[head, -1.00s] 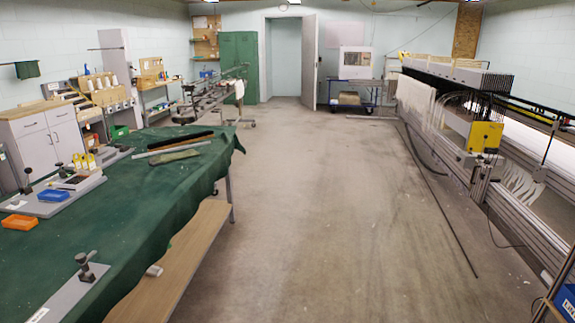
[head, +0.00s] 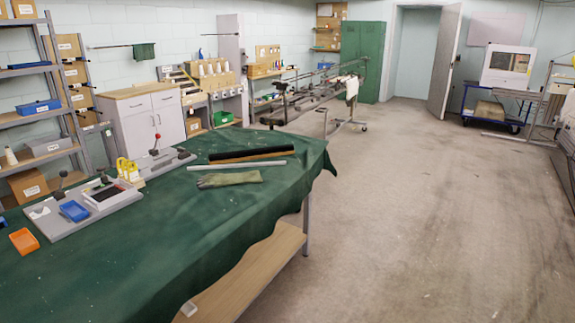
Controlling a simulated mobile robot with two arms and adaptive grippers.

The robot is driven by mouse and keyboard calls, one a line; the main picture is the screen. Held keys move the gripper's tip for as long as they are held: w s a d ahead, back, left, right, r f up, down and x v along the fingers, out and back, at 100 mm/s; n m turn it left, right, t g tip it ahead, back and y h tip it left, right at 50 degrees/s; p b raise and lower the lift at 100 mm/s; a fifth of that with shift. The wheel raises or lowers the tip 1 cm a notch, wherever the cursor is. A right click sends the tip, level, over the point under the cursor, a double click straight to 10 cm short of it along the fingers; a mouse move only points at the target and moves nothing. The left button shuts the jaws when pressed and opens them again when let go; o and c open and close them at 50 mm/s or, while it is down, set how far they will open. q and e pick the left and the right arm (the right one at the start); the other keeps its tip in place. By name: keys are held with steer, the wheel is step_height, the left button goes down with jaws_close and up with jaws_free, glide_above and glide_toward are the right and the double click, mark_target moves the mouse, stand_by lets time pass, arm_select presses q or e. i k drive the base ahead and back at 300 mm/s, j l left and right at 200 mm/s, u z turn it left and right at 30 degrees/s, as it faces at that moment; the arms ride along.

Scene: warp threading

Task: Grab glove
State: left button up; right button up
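An olive-green glove (head: 229,179) lies flat on the green-covered table (head: 150,262) in the head view, near the table's far right part. A thin light-grey bar (head: 237,165) lies just behind it, and a dark bar (head: 252,154) lies behind that. Neither of my grippers shows in the head view, so I cannot see whether they are open or shut.
Shelves (head: 35,110) and a white cabinet (head: 147,125) line the left wall. A long metal rack (head: 325,90) stands behind the table. The floor (head: 440,220) to the right is clear.

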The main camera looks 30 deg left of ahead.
mark_target(210, 181)
steer(key=i+u, duration=0.4)
steer(key=i+l+u, duration=0.2)
steer(key=u, duration=0.2)
steer(key=i+l+u, duration=0.3)
steer(key=u, duration=0.15)
steer(key=i+l+u, duration=0.5)
steer(key=l+u, duration=0.3)
steer(key=j, duration=0.05)
